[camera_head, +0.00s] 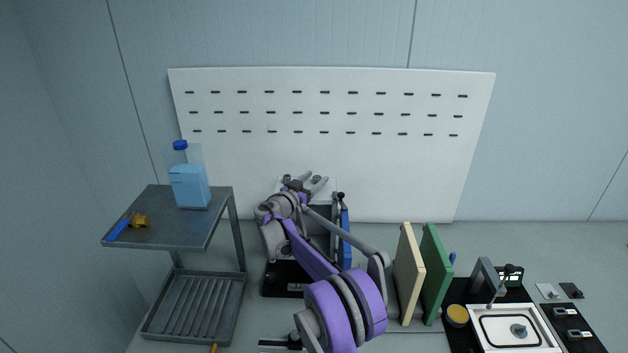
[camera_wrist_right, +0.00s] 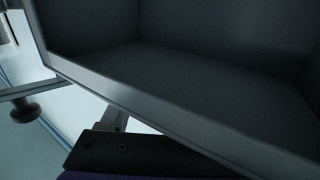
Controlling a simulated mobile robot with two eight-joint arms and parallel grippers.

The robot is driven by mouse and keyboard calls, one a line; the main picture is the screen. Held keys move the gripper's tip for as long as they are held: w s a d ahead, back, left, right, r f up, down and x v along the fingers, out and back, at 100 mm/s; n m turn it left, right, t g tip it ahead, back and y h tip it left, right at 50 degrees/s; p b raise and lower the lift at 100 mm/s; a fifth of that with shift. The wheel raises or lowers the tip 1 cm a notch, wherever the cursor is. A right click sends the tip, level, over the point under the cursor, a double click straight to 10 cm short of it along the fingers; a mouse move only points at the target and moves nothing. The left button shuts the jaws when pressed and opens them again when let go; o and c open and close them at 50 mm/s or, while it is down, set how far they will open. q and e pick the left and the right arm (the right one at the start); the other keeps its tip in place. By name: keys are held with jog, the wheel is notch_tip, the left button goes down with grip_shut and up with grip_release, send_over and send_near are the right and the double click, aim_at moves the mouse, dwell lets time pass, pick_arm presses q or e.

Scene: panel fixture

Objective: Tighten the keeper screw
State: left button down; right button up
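I cannot make out the keeper screw in either view. My right gripper (camera_head: 306,184) is in front of a dark open-fronted box (camera_head: 326,222) at the foot of the pegboard. My purple and grey arm covers much of the box. Grey finger-like parts show at the gripper, but their gap is unclear. In the right wrist view the dark hollow of a box with a grey rim (camera_wrist_right: 130,88) fills most of the picture. A dark round knob (camera_wrist_right: 25,111) shows at the left there. My left gripper is not in view.
A grey cart (camera_head: 160,226) at left holds a blue bottle (camera_head: 188,186) and a yellow-and-blue item (camera_head: 138,221). Cream (camera_head: 408,275) and green (camera_head: 434,272) boards stand right of my arm. A white pegboard (camera_head: 400,165) stands behind.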

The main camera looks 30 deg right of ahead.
jog(key=shift+a, duration=0.1)
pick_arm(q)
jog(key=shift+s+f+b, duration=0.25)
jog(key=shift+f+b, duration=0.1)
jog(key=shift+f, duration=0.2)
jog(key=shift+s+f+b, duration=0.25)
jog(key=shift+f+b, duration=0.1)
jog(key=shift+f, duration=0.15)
pick_arm(e)
jog(key=v, duration=1)
jog(key=shift+s+a, duration=0.2)
jog(key=shift+a, duration=0.1)
